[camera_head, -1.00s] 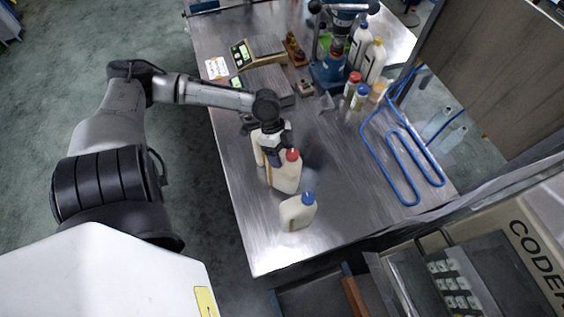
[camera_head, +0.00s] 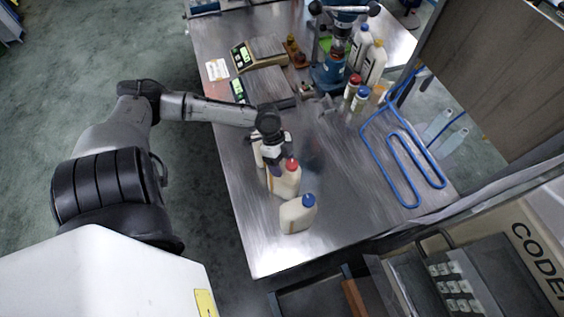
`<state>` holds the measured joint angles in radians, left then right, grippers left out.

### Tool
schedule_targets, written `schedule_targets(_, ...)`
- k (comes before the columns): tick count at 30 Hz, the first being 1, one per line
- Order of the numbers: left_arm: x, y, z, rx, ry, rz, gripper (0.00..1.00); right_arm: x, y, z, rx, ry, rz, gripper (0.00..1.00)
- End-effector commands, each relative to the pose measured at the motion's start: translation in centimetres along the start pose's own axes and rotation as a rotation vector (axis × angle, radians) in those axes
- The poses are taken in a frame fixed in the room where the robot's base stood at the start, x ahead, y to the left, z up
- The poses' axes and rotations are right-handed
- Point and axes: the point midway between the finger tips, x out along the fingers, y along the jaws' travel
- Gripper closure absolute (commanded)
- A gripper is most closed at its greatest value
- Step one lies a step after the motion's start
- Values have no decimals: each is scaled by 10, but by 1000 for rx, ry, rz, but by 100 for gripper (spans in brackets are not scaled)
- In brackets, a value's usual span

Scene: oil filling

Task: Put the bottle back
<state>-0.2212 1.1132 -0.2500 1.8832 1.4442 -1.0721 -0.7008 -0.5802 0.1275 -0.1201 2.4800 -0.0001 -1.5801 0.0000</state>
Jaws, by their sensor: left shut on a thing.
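A cream bottle with a red cap (camera_head: 287,183) is upright at the near left part of the metal table. My left gripper (camera_head: 277,161) is shut on it near its top, with the fingers partly hiding it. Whether its base touches the table is hard to tell. A cream bottle with a blue cap (camera_head: 297,217) stands just in front of it, apart from the gripper. Another pale bottle (camera_head: 258,152) stands just behind, mostly hidden by my gripper. My right gripper is not in view.
The metal table (camera_head: 340,215) is clear to the right of the bottles. A blue looped tube rack (camera_head: 405,185) lies at the right. Small red- and blue-capped bottles (camera_head: 358,100), larger white bottles (camera_head: 374,65), a blue device (camera_head: 330,72) and scales (camera_head: 258,54) stand at the back.

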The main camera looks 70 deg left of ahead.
Motion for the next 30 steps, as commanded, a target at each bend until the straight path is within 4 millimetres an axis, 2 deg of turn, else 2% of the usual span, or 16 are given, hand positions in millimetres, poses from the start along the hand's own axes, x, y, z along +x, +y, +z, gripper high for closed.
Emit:
schedule_targets(2, 0, -1, -1, 1, 3, -1, 100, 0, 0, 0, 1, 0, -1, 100)
schedule_targets(3, 1, 0, 1, 0, 0, 0, 30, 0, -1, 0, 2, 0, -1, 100)
schedule_targets(9, 1, 0, 1, 0, 0, 0, 11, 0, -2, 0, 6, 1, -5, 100)
schedule_targets(11, 1, 0, 1, 0, 0, 0, 6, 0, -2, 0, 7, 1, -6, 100)
schedule_targets(20, -2, 0, 0, 0, -1, 0, 6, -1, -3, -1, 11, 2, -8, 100)
schedule_targets(26, -30, 0, 1, 0, -5, -1, 6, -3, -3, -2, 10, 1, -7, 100)
schedule_targets(30, -59, 1, 1, -1, -7, 0, 6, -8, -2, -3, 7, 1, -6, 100)
